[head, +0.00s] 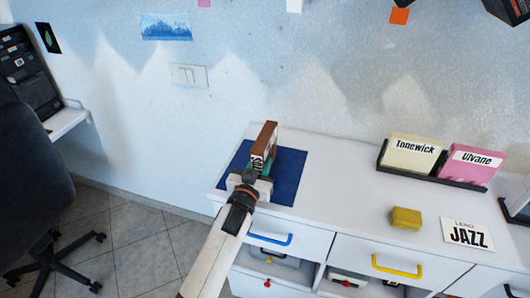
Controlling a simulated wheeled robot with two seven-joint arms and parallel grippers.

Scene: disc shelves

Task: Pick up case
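A case (266,141) with a brown side and a lettered spine stands upright over a dark blue mat (287,188) at the left end of the white cabinet top. My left gripper (254,177) is at the near, lower end of the case, in line with it. My arm and gripper hide the lower part of the case. I cannot tell whether the fingers are closed on it, or whether the case touches the mat. My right gripper is not in view.
A black rack (433,175) at the back right holds a cream Tonewick case (411,153) and a pink Ulvane case (470,165). A yellow block (406,218) and a JAZZ card (466,235) lie in front. The cabinet top between mat and rack is clear.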

